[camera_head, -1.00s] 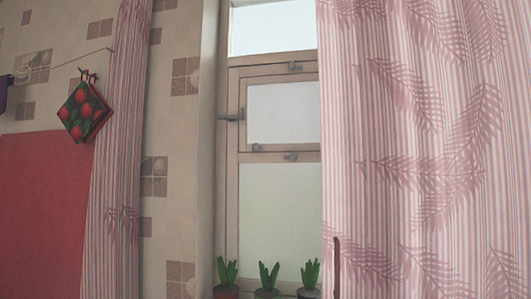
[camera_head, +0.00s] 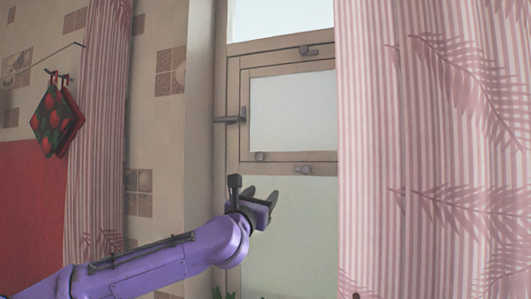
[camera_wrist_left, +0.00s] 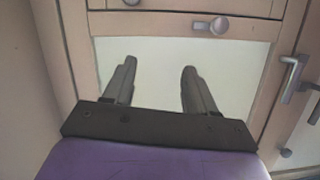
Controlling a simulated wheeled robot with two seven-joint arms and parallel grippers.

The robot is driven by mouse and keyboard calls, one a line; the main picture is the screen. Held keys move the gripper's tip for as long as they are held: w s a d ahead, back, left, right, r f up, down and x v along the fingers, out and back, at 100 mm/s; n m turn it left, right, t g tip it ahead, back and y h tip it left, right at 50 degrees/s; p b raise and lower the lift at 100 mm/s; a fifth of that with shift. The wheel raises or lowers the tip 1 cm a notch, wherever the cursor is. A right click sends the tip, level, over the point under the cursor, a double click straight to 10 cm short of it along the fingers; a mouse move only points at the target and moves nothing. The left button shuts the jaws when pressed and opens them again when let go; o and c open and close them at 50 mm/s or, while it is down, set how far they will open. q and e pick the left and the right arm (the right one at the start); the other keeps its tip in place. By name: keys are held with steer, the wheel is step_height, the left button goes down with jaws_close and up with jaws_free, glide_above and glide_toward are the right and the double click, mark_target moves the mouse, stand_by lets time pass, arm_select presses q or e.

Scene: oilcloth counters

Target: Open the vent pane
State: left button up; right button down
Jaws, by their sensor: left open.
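The vent pane (camera_head: 290,112) is a small frosted pane in a wooden frame, and it looks closed in the window. A round grey knob (camera_head: 259,156) sits at its lower left. Small grey catches sit on the rails above (camera_head: 307,50) and below (camera_head: 303,169). A dark handle (camera_head: 230,119) is on the frame to the left. My left gripper (camera_head: 262,205) is open and empty, below the knob in the picture. My right gripper is not in view.
A striped pink curtain (camera_head: 430,150) hangs close at the right of the window. Another curtain (camera_head: 97,130) hangs at the left. Potholders (camera_head: 57,120) hang on the wall by a rail. Plant tips (camera_head: 222,294) show at the bottom edge.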

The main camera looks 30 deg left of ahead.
mark_target(259, 157)
arm_select(q)
steer(key=s+a+r+n+t+y, duration=0.1)
steer(key=s+a+r+n, duration=0.1)
steer(key=a+r+n, duration=0.3)
steer(key=w+r+p, duration=0.1)
steer(key=w+p, duration=0.1)
steer(key=w+r+m+p, duration=0.1)
steer(key=w+r, duration=0.1)
steer(key=w, duration=0.1)
steer(key=w+r+m+p, duration=0.1)
steer(key=w+p, duration=0.1)
steer(key=w, duration=0.1)
steer(key=shift+w+a+r+p, duration=0.15)
steer(key=shift+a+r+p, duration=0.1)
steer(key=shift+a+p, duration=0.1)
steer(key=shift+w, duration=0.45)
jaws_close()
